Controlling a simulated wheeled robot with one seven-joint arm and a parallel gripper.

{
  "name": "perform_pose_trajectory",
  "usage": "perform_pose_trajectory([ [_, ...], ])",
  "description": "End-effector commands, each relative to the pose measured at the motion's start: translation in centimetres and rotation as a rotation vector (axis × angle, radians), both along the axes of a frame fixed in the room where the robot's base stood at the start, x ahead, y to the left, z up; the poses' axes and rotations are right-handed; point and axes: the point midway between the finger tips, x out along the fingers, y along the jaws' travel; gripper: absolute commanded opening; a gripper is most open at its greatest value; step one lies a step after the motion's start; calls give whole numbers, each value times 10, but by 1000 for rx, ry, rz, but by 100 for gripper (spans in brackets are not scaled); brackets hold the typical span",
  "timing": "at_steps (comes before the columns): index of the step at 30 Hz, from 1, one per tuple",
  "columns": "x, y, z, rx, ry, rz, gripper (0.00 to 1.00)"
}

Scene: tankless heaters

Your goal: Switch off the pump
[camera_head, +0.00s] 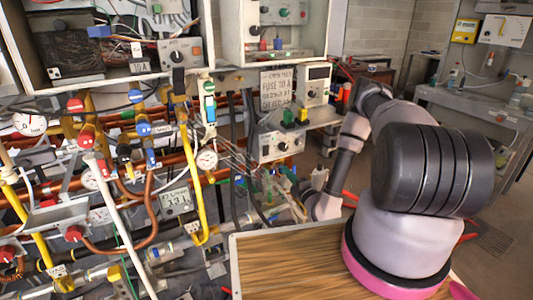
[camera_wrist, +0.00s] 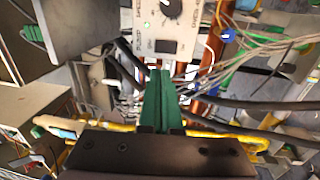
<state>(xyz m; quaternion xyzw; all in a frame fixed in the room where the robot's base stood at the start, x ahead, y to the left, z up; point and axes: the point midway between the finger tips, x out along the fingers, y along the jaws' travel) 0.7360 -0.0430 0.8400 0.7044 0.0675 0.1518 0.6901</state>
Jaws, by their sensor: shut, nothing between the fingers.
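A pale control box (camera_wrist: 187,25) fills the upper middle of the wrist view. It has a black round knob (camera_wrist: 172,8) and a dark rectangular switch (camera_wrist: 166,46) below it. The lettering beside them is too blurred to read surely. My gripper (camera_wrist: 160,73) has green fingers pressed together with nothing between them. The fingertips lie just below the switch in the picture; I cannot tell whether they touch the box. In the head view a similar white box with a knob (camera_head: 281,145) hangs on the pipe wall, left of my arm. My fingertips are not clear there.
Cables (camera_wrist: 250,102) and yellow pipes (camera_wrist: 235,133) crowd around my gripper. In the head view, pipes, valves and gauges (camera_head: 207,159) fill the left. A wooden board (camera_head: 290,262) lies in front. A grey workbench (camera_head: 475,103) stands at the right, with open floor before it.

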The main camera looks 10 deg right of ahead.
Motion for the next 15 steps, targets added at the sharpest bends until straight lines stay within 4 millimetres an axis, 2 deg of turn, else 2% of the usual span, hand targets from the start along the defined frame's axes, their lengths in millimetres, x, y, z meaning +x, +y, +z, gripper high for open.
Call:
perform_pose_trajectory([
  [10, 3, 1, 1, -2, -2, 2, 0],
  [15, 22, 9, 4, -4, -6, 5, 0],
])
